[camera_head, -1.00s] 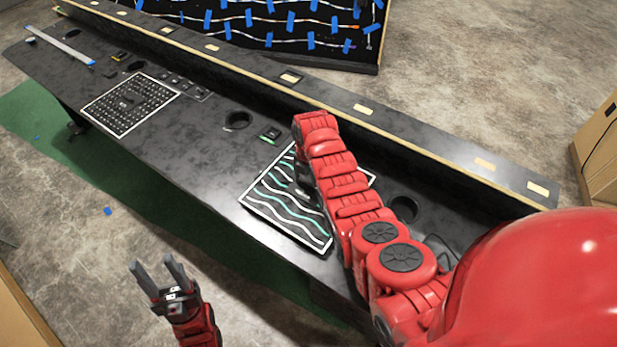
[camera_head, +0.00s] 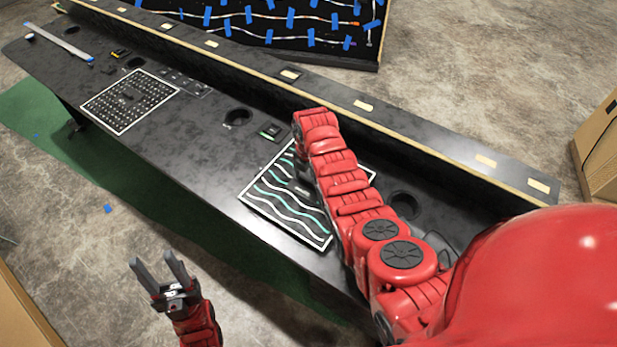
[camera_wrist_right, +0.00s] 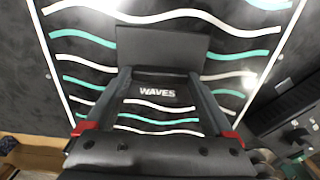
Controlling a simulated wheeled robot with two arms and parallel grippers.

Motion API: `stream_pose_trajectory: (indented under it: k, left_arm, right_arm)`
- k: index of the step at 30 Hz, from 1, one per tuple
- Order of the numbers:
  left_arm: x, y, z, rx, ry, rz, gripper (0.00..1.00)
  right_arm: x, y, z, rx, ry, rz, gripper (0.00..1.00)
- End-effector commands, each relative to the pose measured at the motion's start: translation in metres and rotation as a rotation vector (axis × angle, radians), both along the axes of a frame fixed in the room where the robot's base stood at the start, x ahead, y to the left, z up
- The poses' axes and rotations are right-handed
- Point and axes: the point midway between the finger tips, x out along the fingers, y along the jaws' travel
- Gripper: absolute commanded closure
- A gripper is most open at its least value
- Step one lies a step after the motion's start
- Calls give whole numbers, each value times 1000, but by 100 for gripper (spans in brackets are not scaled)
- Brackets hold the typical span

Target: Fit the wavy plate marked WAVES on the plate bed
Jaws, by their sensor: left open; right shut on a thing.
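The wavy plate marked WAVES (camera_head: 277,207) is a dark square with white and teal wavy stripes, lying at the console's near side inside a white outline. It fills much of the right wrist view (camera_wrist_right: 270,43), where its label reads WAVES. My right gripper (camera_wrist_right: 160,78) is over the plate's middle, its fingers shut on the plate's dark raised grip around the label. In the head view my right arm hides part of the plate. The plate bed is covered, so I cannot tell whether the plate is fully seated. My left gripper (camera_head: 151,257) is open and empty, off the console's near edge.
A dotted square plate (camera_head: 128,101) in a white outline lies further left on the console (camera_head: 190,140). Round holes (camera_head: 237,117) and a small green-edged block (camera_head: 271,132) are nearby. A raised ledge (camera_head: 340,112) runs along the console's back.

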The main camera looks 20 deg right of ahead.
Motion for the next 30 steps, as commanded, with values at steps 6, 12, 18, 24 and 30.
stream_pose_trajectory:
  k: [6, 12, 18, 24, 30]
  left_arm:
    - [0, 0, 0, 0, 0, 0, 50]
    - [0, 0, -1, 0, 0, 0, 50]
    - [0, 0, -2, 0, 0, 0, 50]
    - [0, 0, -4, 0, 0, 0, 50]
    - [0, 0, -6, 0, 0, 0, 50]
  right_arm:
    - [1, 0, 1, 0, -2, 0, 100]
    - [1, 0, 0, 0, -2, 0, 100]
    - [1, 0, -2, 0, -2, 0, 100]
    - [1, 0, -4, 0, -2, 0, 100]
    - [1, 0, -7, 0, -2, 0, 100]
